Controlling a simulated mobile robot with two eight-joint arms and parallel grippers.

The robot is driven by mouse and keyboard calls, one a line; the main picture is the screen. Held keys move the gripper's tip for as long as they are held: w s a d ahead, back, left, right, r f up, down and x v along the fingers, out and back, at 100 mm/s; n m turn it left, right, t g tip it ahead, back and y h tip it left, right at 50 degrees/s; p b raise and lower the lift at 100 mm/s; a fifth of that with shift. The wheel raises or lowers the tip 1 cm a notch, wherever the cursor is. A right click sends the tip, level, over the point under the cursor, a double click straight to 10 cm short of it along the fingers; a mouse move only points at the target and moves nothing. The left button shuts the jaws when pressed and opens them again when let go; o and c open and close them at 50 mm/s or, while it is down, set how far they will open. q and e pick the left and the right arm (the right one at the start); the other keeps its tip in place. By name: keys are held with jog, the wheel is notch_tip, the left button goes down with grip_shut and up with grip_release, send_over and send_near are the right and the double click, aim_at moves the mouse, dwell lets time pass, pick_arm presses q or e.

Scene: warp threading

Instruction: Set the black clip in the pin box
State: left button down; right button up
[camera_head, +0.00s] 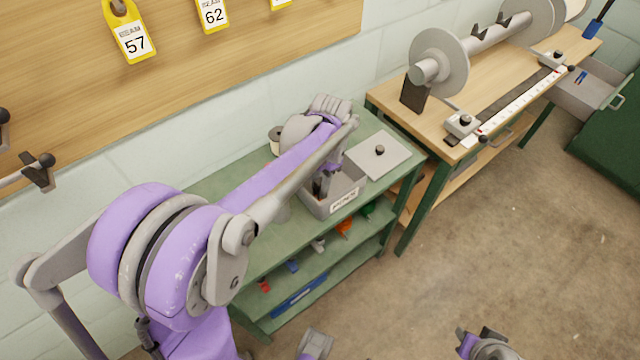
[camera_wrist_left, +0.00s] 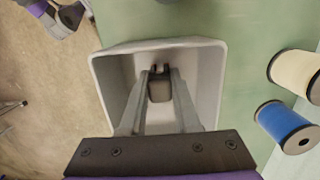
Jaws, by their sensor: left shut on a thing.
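The grey pin box (camera_head: 318,207) stands on the green bench with its top open and a label on its front. It also shows in the left wrist view (camera_wrist_left: 212,85), below my gripper. My left gripper (camera_head: 322,190) reaches down into the box. In the left wrist view its fingers are shut on the dark clip (camera_wrist_left: 160,90), which sits between the fingertips over the box's inside. I cannot tell whether the clip touches the floor of the box. My right gripper (camera_head: 480,345) is at the bottom edge, away from the bench; its jaw state is unclear.
A flat grey lid (camera_head: 378,155) with a black knob lies right of the box. A cream spool (camera_wrist_left: 296,75) and a blue spool (camera_wrist_left: 283,127) stand beside it. A wooden table (camera_head: 425,110) with a roller stands to the right. Small coloured items lie on the lower shelf.

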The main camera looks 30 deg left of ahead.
pick_arm(q)
jog(key=shift+f, duration=0.2)
jog(key=c, duration=0.6)
grip_release()
jog(key=shift+c, duration=0.2)
jog(key=shift+r, duration=0.1)
jog(key=shift+r, duration=0.3)
jog(key=r, duration=0.3)
jog(key=r+p, duration=0.1)
jog(key=r, duration=0.3)
jog(key=w+r, duration=0.1)
jog(key=r, duration=0.2)
jog(key=shift+w+d+r, duration=0.1)
jog(key=shift+d+r, duration=0.15)
jog(key=shift+r, duration=0.35)
jog(key=s+d+f+n+t, duration=0.2)
jog(key=s+f, duration=0.3)
jog(key=s, duration=0.3)
jog(key=s+d+f+n+t, duration=0.2)
jog(key=s+d+f+t, duration=0.2)
jog(key=s, duration=0.5)
jog(key=shift+s+d+f+n+h, duration=0.2)
jog(key=shift+d+f+n+h, duration=0.1)
jog(key=shift+f, duration=0.15)
